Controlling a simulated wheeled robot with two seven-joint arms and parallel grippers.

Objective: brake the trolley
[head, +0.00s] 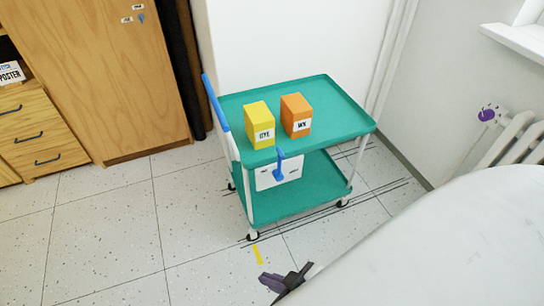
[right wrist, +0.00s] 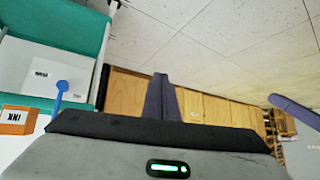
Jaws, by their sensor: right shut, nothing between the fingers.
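The trolley (head: 330,92) is green with two shelves, white posts and small wheels, standing on the tiled floor. A white plate (head: 265,180) on its near side carries a blue lever (head: 280,163), which points up from a round hub. Small labels flank the lever, too small to read. My right gripper (head: 270,282) is in front of the trolley, low in the head view, apart from it, shut and empty. In the right wrist view, its dark purple fingers (right wrist: 160,97) are right of the blue lever (right wrist: 60,96), seen upside down. My left gripper is not clearly in view.
A yellow box (head: 259,125) and an orange box (head: 296,115) stand on the trolley top. A wooden cabinet (head: 110,70) is left, a radiator (head: 515,145) right. Black floor lines and a yellow strip (head: 257,254) lie by the wheels. Floor left of the trolley is clear.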

